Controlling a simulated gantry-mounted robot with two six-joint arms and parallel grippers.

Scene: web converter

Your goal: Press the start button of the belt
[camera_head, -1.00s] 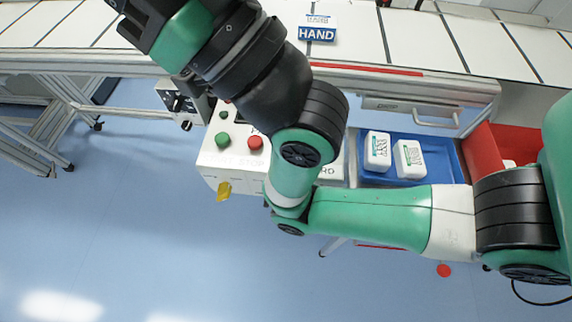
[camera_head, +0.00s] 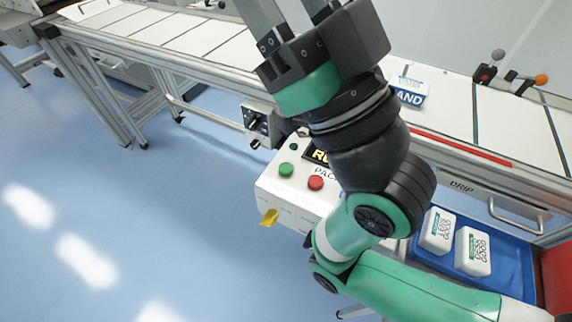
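The control box (camera_head: 290,205) is a white box below the front edge of the belt (camera_head: 190,35). It carries a green button (camera_head: 286,169) on the left and a red button (camera_head: 316,183) on the right, with faint lettering under them. My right arm reaches in from the lower right and covers the box's right part. My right gripper (camera_head: 290,10) is over the belt at the top edge, beyond the buttons and apart from them. Its two fingers stand apart with nothing seen between them; their tips are cut off. My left gripper is out of view.
A small black knob unit (camera_head: 256,124) sits left of the box, and a yellow tab (camera_head: 269,217) hangs at its front. A blue tray (camera_head: 512,262) with two white packs stands at the right. Open floor lies left.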

